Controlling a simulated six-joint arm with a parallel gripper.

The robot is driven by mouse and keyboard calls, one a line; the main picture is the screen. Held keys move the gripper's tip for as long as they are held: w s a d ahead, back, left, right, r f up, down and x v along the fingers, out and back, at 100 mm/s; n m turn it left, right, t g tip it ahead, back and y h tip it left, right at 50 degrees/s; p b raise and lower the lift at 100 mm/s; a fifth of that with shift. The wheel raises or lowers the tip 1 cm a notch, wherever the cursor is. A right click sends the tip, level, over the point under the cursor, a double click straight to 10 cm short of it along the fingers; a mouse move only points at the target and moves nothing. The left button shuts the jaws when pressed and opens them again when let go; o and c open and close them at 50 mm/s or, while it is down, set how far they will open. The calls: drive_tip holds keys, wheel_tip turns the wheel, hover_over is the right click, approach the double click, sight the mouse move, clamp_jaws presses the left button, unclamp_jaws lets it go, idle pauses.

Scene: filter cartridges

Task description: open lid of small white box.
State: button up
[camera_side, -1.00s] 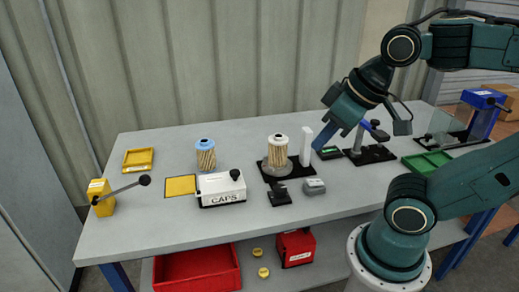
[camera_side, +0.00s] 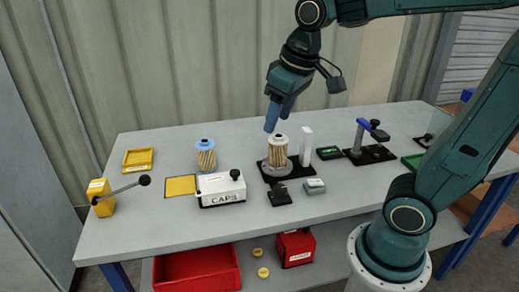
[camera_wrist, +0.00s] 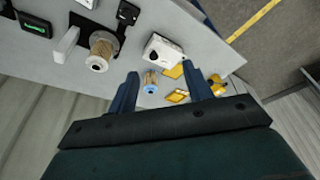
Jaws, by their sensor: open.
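The small white box (camera_side: 221,193) stands on the grey bench, marked CAPS on its front. Its lid, with a black knob (camera_side: 235,174) on top, appears shut. In the wrist view the white box (camera_wrist: 161,50) lies ahead of my fingers, a little above the picture's middle. My gripper (camera_side: 273,116) is open and empty, in the air above the bench near the white-topped filter cartridge, to the right of the box and above it. In the wrist view both blue fingers of my gripper (camera_wrist: 158,82) stand apart with nothing held between them.
A white-topped cartridge (camera_side: 278,152) stands on a black fixture beside a white post (camera_side: 306,147). A blue-topped cartridge (camera_side: 205,155) stands behind the box. A yellow square (camera_side: 180,185) and a yellow lever unit (camera_side: 100,197) lie left. Bench front of the box is clear.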

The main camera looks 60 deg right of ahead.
drive_tip(key=w+d+f+g, duration=0.2)
drive_tip(key=w+f, duration=0.1)
drive_tip(key=w, duration=0.5)
drive_tip(key=g, duration=0.1)
hover_over(235, 171)
wheel_tip(235, 171, down, 5)
drive_tip(key=shift+f, duration=0.1)
drive_tip(key=shift+f, duration=0.15)
wheel_tip(235, 171, down, 14)
drive_tip(key=shift+r, duration=0.25)
clamp_jaws()
